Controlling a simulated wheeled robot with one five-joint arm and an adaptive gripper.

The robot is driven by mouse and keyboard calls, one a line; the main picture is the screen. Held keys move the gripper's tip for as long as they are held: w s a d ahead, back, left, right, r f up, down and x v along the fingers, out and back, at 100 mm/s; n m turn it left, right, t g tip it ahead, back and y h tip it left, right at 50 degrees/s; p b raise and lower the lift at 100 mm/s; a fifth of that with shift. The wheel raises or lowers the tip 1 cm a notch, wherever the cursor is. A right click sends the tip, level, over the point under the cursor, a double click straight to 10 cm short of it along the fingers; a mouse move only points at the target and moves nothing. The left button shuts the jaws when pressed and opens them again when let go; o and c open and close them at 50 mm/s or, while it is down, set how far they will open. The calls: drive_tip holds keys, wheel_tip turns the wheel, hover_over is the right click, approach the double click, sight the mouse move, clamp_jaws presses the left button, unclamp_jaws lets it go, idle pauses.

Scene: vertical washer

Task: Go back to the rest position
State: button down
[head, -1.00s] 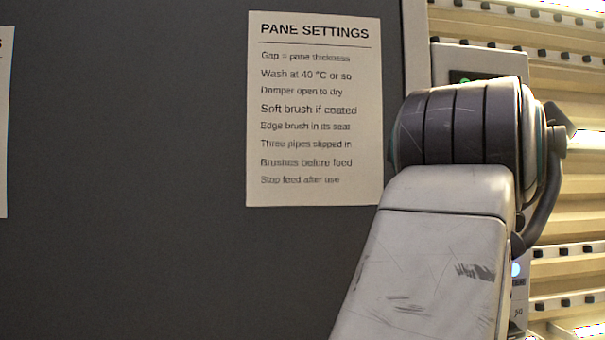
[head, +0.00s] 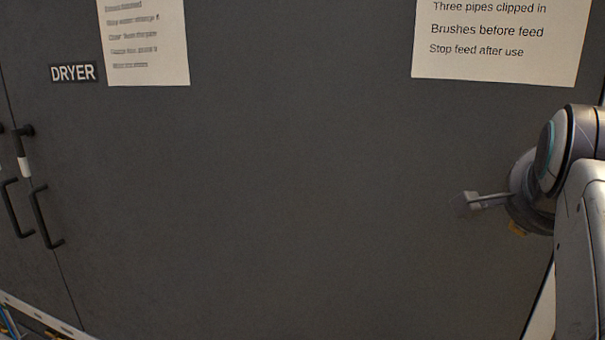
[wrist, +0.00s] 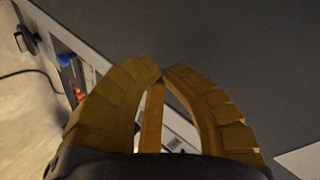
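My gripper (wrist: 161,72) shows in the wrist view with its two tan, ribbed fingers curved together. The tips meet or nearly meet, and I see nothing held at them. A thin orange-brown strip shows between the fingers lower down; I cannot tell what it is. In the head view my arm is at the right edge, bent, and only a small tan bit of the gripper (head: 517,228) shows below the wrist, in front of the dark panel (head: 300,200).
The dark panel fills most of the head view, with a DRYER label (head: 73,72), a left sheet (head: 145,40) and a right sheet (head: 495,45). Black handles (head: 45,218) are at the far left. A pale rail (head: 40,318) crosses the lower left corner. A cable (wrist: 20,73) lies on the floor in the wrist view.

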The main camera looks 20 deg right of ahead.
drive_tip(key=w+a+f+n+y, duration=0.4)
drive_tip(key=a+f+n, duration=0.25)
drive_tip(key=f, duration=0.25)
drive_tip(key=s+a+f+n+g+y, duration=0.2)
drive_tip(key=s+a+f+n, duration=0.1)
drive_tip(key=a+f+n, duration=0.3)
drive_tip(key=s+a+f+n+g+y, duration=0.2)
drive_tip(key=s+a+f+n, duration=0.2)
drive_tip(key=a+f+n, duration=0.3)
drive_tip(key=a+f, duration=0.4)
drive_tip(key=f, duration=0.3)
drive_tip(key=shift+s+f+y+p, duration=0.2)
drive_tip(key=shift+f+y+p, duration=0.1)
drive_tip(key=shift+y+p, duration=0.1)
drive_tip(key=shift+a+n, duration=0.1)
drive_tip(key=shift+n, duration=0.15)
